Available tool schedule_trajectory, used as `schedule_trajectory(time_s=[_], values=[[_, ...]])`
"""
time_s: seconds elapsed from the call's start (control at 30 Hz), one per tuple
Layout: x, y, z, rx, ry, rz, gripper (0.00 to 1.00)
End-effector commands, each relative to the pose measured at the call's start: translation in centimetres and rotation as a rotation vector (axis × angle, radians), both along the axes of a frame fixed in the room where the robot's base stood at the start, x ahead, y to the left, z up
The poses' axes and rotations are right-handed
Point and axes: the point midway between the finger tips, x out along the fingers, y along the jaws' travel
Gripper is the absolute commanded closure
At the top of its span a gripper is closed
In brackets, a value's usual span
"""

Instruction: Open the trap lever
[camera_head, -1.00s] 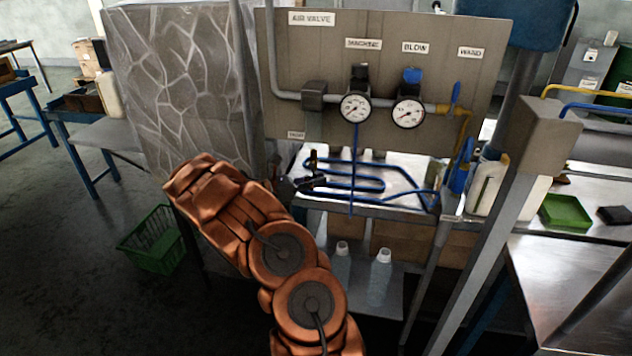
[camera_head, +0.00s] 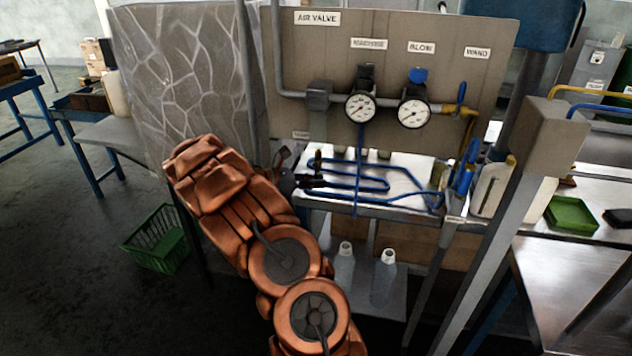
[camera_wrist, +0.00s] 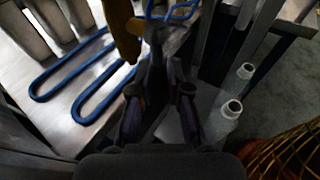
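My gripper (camera_head: 318,182) is dark and sits at the left end of the table under the valve panel. In the wrist view its fingers (camera_wrist: 158,48) come together at the tips, with nothing clearly held between them. A yellow-brown, brass-like piece (camera_wrist: 124,32) is just left of the fingertips. In the head view a small brass piece (camera_head: 318,160) stands just above my gripper. It may be part of the trap valve, but I cannot tell which part is the lever. A small label (camera_head: 300,135), too blurred to read, is above at the panel's lower left.
The blue tubing (camera_head: 365,182) loops over the table beside my gripper. Two pale bottles (camera_head: 345,262) stand on the shelf below. The grey panel (camera_head: 450,75) carries gauges and valves. A stone-patterned block (camera_head: 185,85) is at left, and a green crate (camera_head: 157,240) is on the floor.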

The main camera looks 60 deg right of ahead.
Motion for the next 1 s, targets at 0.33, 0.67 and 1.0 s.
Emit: schedule_trajectory(time_s=[0.33,0.67,1.0], values=[[0.0,0.0,0.0,-0.001,0.000,0.001,0.61],[1.1,1.2,0.4,-0.002,-0.001,0.006,0.61],[4.7,6.3,1.9,0.000,0.000,0.006,0.61]])
